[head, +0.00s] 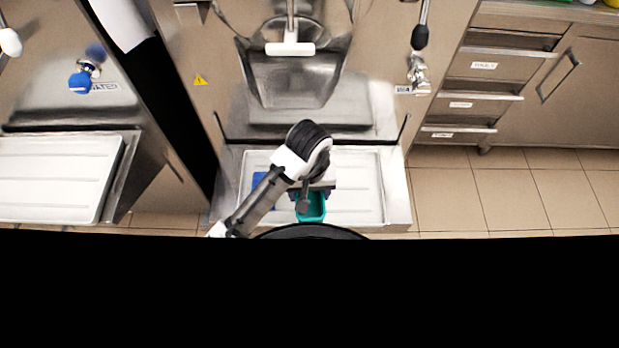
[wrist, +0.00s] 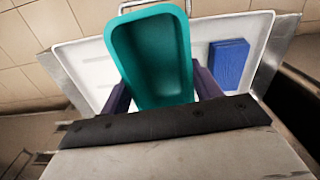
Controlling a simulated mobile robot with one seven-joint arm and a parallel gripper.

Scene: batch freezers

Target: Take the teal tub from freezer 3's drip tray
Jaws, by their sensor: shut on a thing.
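The teal tub (wrist: 151,58) is an open, empty rectangular container with rounded corners. In the wrist view it sits between the two fingers of my gripper (wrist: 158,95), which are shut on it. In the head view the tub (head: 312,207) shows at the front middle of the white drip tray (head: 357,180), partly hidden by my gripper (head: 312,191) and arm. The tray also shows behind the tub in the wrist view (wrist: 85,66). I cannot tell whether the tub touches the tray or is held above it.
A blue block (wrist: 229,64) lies on the tray beside the tub; my arm partly hides it in the head view (head: 259,179). The metal freezer spout (head: 292,80) overhangs behind. Another white tray (head: 60,178) is at the left. Drawers (head: 484,66) and open tiled floor (head: 510,195) are at right.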

